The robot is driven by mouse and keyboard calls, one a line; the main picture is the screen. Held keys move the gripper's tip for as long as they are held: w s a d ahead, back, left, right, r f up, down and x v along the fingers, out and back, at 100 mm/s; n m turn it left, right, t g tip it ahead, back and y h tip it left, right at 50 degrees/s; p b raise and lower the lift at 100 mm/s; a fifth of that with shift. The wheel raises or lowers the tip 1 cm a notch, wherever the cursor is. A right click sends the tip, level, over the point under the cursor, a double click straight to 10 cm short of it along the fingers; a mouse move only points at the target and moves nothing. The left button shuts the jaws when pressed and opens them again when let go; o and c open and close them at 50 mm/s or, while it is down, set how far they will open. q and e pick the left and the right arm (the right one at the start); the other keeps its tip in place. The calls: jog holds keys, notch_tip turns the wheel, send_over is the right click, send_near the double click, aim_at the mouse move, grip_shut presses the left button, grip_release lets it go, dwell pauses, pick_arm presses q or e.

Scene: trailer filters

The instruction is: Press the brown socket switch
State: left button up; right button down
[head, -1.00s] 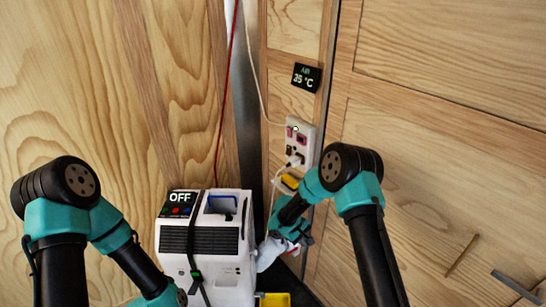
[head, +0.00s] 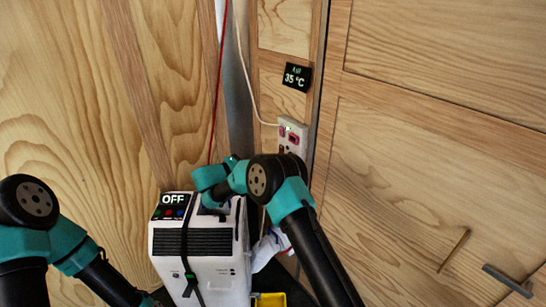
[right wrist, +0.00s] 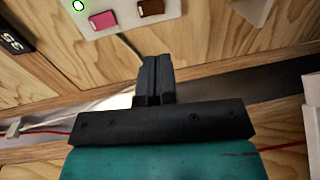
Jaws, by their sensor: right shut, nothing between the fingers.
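The white socket panel (head: 303,128) is on the wooden wall in the head view, its lower part hidden by my right arm. In the right wrist view the panel (right wrist: 126,17) is at the top edge, with the brown switch (right wrist: 150,7) right of a pink switch (right wrist: 102,20). The brown switch (head: 293,138) is small and dark in the head view. My right gripper (right wrist: 155,60) is shut and empty, its fingertips just below the brown switch in the picture, with a visible gap. My left gripper is outside the head view.
A white machine (head: 240,270) with an OFF display (head: 173,199) stands below. A black temperature display (head: 297,76) reads 35 °C above the panel. A white cable (head: 248,85) and red cable (head: 219,90) hang nearby. A yellow bin (head: 271,299) sits low.

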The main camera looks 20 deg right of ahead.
jog(key=shift+d, duration=0.15)
jog(key=x, duration=1.4)
jog(key=shift+f, duration=0.1)
jog(key=shift+d, duration=0.15)
jog(key=shift+f, duration=0.1)
jog(key=f+v, duration=0.3)
jog(key=v, duration=1)
jog(key=shift+a, duration=0.55)
jog(key=shift+s+f, duration=0.15)
